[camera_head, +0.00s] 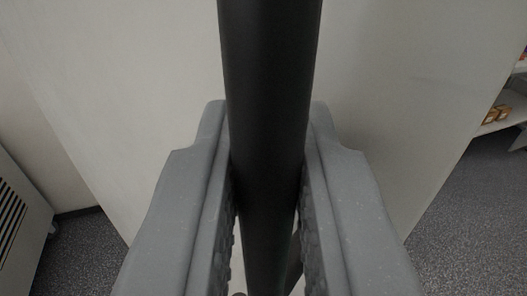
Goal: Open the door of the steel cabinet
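A thick black bar handle (270,50) runs down the middle of the head camera view, in front of a pale, flat panel that looks like the steel cabinet's door (130,90). My gripper (268,115) has one grey finger on each side of the handle. Both ribbed pads press against it, so the gripper is shut on the handle. The panel's slanting left and right edges show, with floor beyond both. The handle and fingers hide the panel's lower middle. I cannot see the hinge.
At the right, past the panel's edge, a pale shelf (499,127) holds small brown items (496,114). A light unit with a dark slatted vent (12,215) stands at the lower left. Dark speckled floor (465,220) is clear at the lower right.

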